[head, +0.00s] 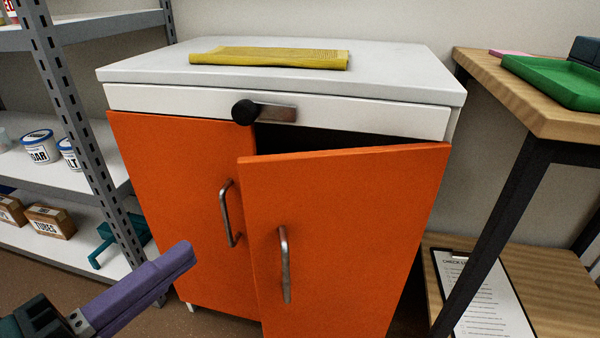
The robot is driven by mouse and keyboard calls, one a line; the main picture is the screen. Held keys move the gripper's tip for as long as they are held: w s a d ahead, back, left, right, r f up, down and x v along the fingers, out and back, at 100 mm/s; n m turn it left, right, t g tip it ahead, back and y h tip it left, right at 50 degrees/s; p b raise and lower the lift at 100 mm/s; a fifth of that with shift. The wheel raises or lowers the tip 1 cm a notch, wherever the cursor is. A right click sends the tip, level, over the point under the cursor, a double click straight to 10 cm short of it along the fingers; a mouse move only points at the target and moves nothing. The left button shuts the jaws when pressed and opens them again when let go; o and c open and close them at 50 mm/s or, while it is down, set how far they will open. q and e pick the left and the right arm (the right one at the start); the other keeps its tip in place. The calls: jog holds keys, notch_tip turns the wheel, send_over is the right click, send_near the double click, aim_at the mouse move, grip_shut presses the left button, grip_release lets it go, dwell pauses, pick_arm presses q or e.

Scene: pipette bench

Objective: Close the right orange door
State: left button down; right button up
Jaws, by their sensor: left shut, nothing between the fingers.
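The right orange door (345,235) stands partly open, swung out toward me from the cabinet, with a dark gap along its top edge. Its metal handle (285,265) is upright near the door's left edge. The left orange door (180,200) is shut, with its own handle (229,212) near its right side. My left gripper (188,250), with purple fingers, is at the lower left, in front of the left door and apart from both handles. It is shut and empty. My right gripper is not in view.
The white cabinet top (400,75) carries a folded yellow cloth (270,58). A grey shelf rack (75,130) stands at left. A wooden table (520,100) with a green tray (555,83) is at right.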

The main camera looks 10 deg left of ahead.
pick_arm(q)
jog(key=b, duration=0.1)
send_near(266, 179)
jog(key=w+d, duration=0.2)
jog(key=d, duration=0.2)
jog(key=shift+w+a+b, duration=0.25)
jog(key=shift+w, duration=0.3)
jog(key=shift+w+a+b, duration=0.25)
jog(key=shift+w+a, duration=0.05)
jog(key=shift+w, duration=0.25)
jog(key=shift+w+a, duration=0.2)
jog(key=shift+w, duration=0.35)
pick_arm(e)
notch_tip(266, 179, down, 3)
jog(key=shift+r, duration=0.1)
pick_arm(q)
jog(key=shift+w, duration=0.1)
